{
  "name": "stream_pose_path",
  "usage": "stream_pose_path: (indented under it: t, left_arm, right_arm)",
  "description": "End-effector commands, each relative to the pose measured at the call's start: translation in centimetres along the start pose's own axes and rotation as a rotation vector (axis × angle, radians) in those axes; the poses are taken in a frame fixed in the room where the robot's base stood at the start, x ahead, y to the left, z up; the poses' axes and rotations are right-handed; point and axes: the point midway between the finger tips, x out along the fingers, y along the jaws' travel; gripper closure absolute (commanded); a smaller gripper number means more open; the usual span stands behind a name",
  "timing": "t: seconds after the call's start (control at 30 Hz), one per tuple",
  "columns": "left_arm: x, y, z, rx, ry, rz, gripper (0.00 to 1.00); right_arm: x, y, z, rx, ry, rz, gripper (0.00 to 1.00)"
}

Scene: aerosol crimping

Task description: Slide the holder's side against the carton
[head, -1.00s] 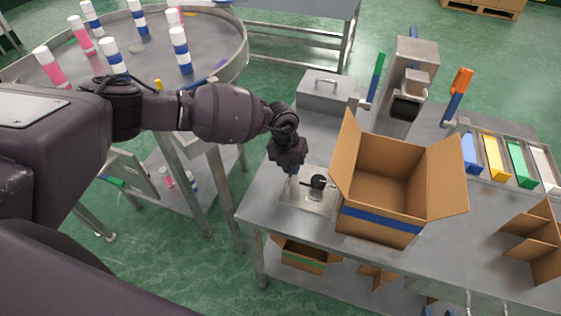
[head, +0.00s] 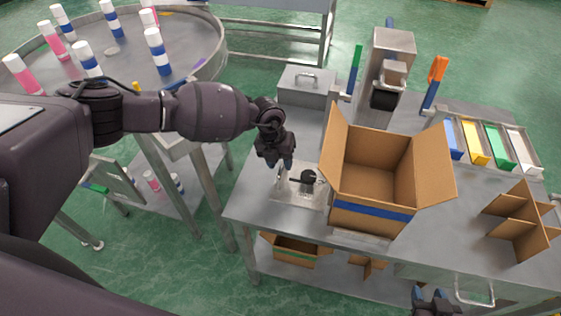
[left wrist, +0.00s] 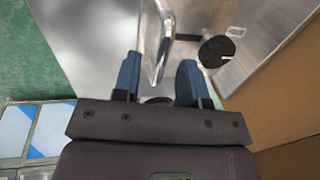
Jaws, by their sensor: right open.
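The holder (head: 287,199) is a shiny metal piece with a black knob, at the table's near left, just left of the carton. It shows in the left wrist view (left wrist: 246,42) with its knob and an upright metal lip. The open brown carton (head: 365,213) with a blue stripe stands to its right; whether they touch I cannot tell. My left gripper (head: 279,165) is over the holder's left side. In the left wrist view its blue fingers (left wrist: 160,78) stand apart on either side of the lip, with visible gaps. My right gripper (head: 432,296) is open at the bottom edge, away from both.
A metal box (head: 306,88) and a press (head: 388,65) with coloured handles stand behind. Coloured bins (head: 475,143) and a cardboard divider (head: 518,222) are on the right. A round table (head: 118,65) with several cans is at the left.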

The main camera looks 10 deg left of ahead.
Motion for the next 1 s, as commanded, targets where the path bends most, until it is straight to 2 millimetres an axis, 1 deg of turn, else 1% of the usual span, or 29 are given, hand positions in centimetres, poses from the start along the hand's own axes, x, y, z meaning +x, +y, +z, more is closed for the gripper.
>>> stream_pose_path:
  t: [0.3, 0.4, 0.5, 0.6, 0.7, 1.0]
  left_arm:
    - [-5.5, 0.0, 0.1, 0.002, -0.005, 0.0, 0.61]
    - [-7.2, 0.0, 0.1, 0.0, -0.004, -0.001, 0.61]
    - [-8.5, 0.0, 0.1, 0.001, -0.002, 0.0, 0.61]
    - [-9.5, 0.0, 0.1, 0.001, -0.003, -0.001, 0.61]
    - [-10.0, 0.0, 0.1, 0.001, -0.002, -0.001, 0.61]
    - [-10.2, -0.1, 0.0, 0.001, -0.001, -0.001, 0.61]
  right_arm:
    - [-0.7, 0.1, 0.2, 0.002, -0.012, 0.003, 0.57]
    - [-0.7, 0.1, 0.2, 0.002, -0.012, 0.003, 0.57]
    - [-0.7, 0.1, 0.1, 0.002, -0.011, 0.003, 0.57]
    - [-0.6, 0.1, 0.0, 0.002, -0.008, 0.002, 0.57]
    - [-0.5, 0.1, -0.2, 0.001, -0.004, 0.002, 0.57]
    - [-0.2, 0.0, -0.8, 0.0, 0.008, 0.0, 0.57]
